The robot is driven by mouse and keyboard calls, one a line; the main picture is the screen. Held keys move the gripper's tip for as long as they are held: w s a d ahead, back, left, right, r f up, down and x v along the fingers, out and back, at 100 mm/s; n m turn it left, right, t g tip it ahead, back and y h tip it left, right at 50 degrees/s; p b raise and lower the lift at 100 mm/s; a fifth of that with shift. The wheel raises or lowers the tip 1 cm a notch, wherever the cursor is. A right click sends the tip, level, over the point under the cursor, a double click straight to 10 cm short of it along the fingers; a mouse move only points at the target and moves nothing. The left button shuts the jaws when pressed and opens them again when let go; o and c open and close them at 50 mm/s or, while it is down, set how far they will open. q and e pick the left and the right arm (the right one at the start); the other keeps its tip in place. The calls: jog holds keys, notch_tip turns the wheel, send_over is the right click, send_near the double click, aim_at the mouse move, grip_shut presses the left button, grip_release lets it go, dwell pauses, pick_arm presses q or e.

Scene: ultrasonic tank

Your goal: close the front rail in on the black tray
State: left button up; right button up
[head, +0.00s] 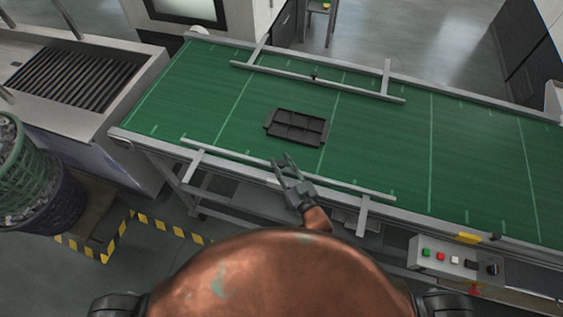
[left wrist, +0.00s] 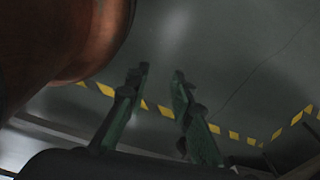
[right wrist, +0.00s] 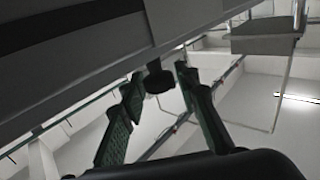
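The black tray (head: 297,127) lies on the green belt, with a clear strip of belt between it and the front rail. The front rail (head: 345,184) is a grey bar along the belt's near edge, carried on short arms. My right gripper (head: 282,161) is at the front rail, below the tray in the head view. In the right wrist view its open fingers (right wrist: 159,74) stand either side of a black knob (right wrist: 158,82) under a grey bar; I cannot tell whether they touch it. My left gripper (left wrist: 161,70) is open and empty above the floor.
A matching back rail (head: 290,75) lies along the far side of the green belt (head: 385,140). A control box (head: 442,257) with buttons hangs at the near right. A sink (head: 80,80) and baskets (head: 45,195) are at the left.

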grip_shut()
dwell(0.3)
jog(key=w, duration=0.1)
jog(key=w+d, duration=0.1)
jog(key=w, duration=0.1)
jog(key=shift+w+r, duration=0.1)
jog(key=shift+w, duration=0.2)
jog(key=shift+w+d, duration=0.1)
jog(key=shift+w, duration=0.05)
jog(key=shift+o, duration=2.1)
grip_release()
jog(key=shift+s, duration=0.2)
